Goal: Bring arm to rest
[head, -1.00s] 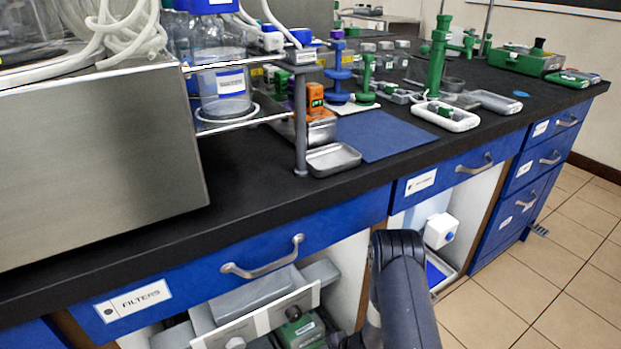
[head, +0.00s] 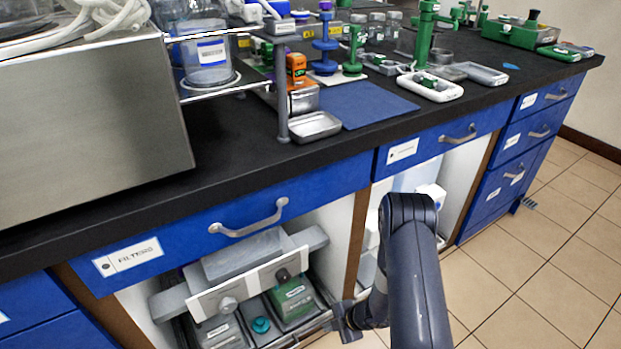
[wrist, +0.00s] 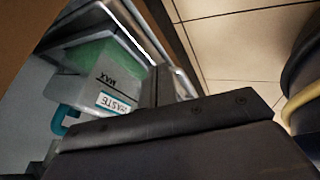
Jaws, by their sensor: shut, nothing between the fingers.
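My arm (head: 412,265) hangs low in front of the bench in the head view, bent at a dark rounded joint. Its dark lower end (head: 347,322) is beside the open cabinet, near the floor. In the wrist view, my gripper (wrist: 165,85) shows as dark, bolted parts across the bottom and middle. It is shut and holds nothing. Behind it is a pale container (wrist: 105,85) with a WASTE label, a MAX mark, green contents and a teal handle. The gap between gripper and container cannot be judged.
The black benchtop (head: 240,150) carries a metal tray (head: 315,126), blue mat (head: 365,103) and green stands. Tiled floor (head: 530,270) at right is clear.

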